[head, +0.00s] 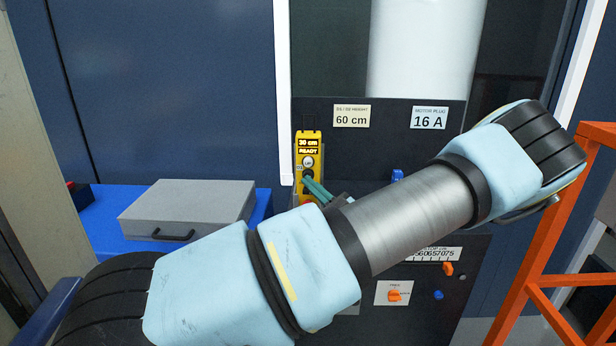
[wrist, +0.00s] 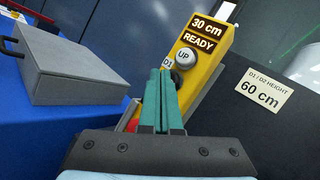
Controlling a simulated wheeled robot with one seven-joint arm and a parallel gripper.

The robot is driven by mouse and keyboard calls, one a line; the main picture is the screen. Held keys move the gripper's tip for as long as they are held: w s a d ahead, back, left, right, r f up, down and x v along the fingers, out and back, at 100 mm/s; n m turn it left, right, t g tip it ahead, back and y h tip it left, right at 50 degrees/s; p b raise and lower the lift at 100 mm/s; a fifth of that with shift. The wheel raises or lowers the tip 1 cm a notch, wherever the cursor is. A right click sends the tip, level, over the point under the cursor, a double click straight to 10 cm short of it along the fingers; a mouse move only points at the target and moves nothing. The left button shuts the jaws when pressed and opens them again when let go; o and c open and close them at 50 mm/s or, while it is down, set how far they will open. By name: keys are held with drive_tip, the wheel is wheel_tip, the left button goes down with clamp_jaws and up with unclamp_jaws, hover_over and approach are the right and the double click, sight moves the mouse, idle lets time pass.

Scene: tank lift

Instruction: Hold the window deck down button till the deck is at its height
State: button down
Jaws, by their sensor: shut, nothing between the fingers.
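A yellow control box (head: 302,147) hangs on the dark panel in the head view. Its display reads "30 cm READY". The box also fills the upper middle of the wrist view (wrist: 207,72). Its white UP button (wrist: 186,58) shows below the display, beside a D1 label. A dark round button (wrist: 177,79) shows partly below UP, mostly hidden behind my fingers. My gripper (wrist: 165,75) is shut and empty, its green fingertips in front of the box just under the UP button. I cannot tell if they touch the lower button. The head view also shows the fingers (head: 317,189) at the box.
A sign on the panel (head: 351,116) reads "D1 / D2 HEIGHT 60 cm"; another (head: 429,118) reads "MOTOR PLUG 16 A". A grey case (head: 185,208) lies on a blue surface at left. An orange railing (head: 548,240) stands at right.

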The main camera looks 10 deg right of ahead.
drive_tip(key=shift+s+a, duration=0.1)
drive_tip(key=shift+s, duration=0.4)
drive_tip(key=shift+s, duration=0.1)
drive_tip(key=s, duration=0.2)
drive_tip(key=s+a+p, duration=0.1)
drive_tip(key=s, duration=0.1)
drive_tip(key=shift+s+p, duration=0.3)
drive_tip(key=shift+s, duration=0.05)
idle(1.4)
